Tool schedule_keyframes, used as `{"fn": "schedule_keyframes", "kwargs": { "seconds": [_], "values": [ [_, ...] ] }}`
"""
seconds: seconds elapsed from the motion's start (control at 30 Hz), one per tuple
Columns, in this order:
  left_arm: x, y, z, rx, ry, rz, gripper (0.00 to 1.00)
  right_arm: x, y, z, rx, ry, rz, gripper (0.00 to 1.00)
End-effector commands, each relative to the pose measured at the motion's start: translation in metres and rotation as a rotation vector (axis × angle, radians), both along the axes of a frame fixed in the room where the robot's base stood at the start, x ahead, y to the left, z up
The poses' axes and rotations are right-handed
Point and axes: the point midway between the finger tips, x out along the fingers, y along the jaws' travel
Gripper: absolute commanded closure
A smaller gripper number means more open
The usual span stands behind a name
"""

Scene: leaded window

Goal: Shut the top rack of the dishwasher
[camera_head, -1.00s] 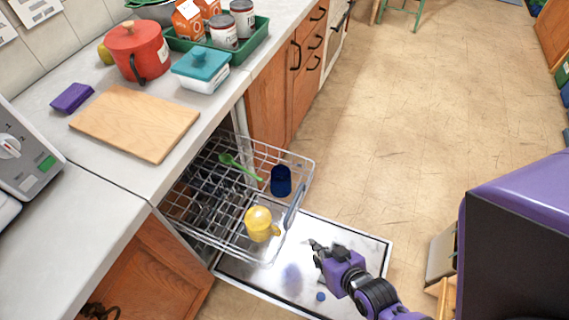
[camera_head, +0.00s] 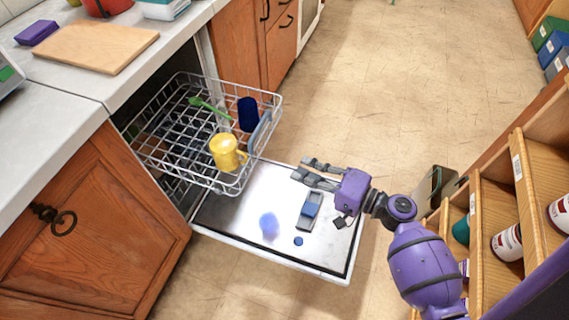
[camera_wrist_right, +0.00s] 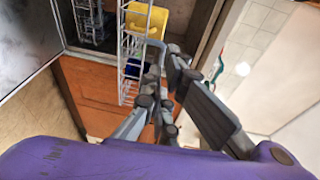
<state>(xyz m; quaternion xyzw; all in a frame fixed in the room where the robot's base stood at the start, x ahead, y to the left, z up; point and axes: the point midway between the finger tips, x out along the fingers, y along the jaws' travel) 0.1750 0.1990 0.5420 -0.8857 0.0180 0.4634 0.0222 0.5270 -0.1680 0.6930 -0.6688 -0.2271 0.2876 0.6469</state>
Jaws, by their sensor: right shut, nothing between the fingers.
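The dishwasher's top rack (camera_head: 236,186) is a wire basket pulled out over the open dishwasher door (camera_head: 230,222). It has a grey-blue handle (camera_head: 259,134) on its front. A yellow mug (camera_head: 227,152), a dark blue cup (camera_head: 248,114) and a green utensil (camera_head: 209,107) are in it. My right gripper (camera_head: 306,171) is shut and empty, to the right of the handle and apart from it, above the door. In the right wrist view, the rack (camera_wrist_right: 124,66) shows beyond the gripper's fingers (camera_wrist_right: 172,92). My left gripper is out of view.
The counter (camera_head: 62,82) with a cutting board (camera_head: 92,46) is at upper left, above a wooden cabinet (camera_head: 85,225). A wooden shelf unit (camera_head: 492,205) with cans stands close to my right arm. The floor (camera_head: 390,90) beyond is clear.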

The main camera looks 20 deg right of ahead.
Motion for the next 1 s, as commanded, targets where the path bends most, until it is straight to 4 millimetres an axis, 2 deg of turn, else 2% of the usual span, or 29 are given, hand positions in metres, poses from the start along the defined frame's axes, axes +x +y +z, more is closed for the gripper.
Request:
{"fn": "schedule_keyframes", "kwargs": {
  "seconds": [0.2, 0.6, 0.8, 1.0],
  "values": [
    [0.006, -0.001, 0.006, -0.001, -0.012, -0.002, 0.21, 0.025, 0.024, -0.002, -0.001, -0.001, 0.002, 1.0],
    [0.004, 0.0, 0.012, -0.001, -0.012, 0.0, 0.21, 0.083, 0.078, -0.01, -0.003, 0.001, 0.001, 1.0],
    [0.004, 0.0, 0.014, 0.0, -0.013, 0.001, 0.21, 0.096, 0.09, -0.013, -0.006, 0.0, 0.0, 1.0],
    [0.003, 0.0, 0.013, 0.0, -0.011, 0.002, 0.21, 0.099, 0.092, -0.015, -0.006, 0.002, 0.0, 1.0]
  ]
}}
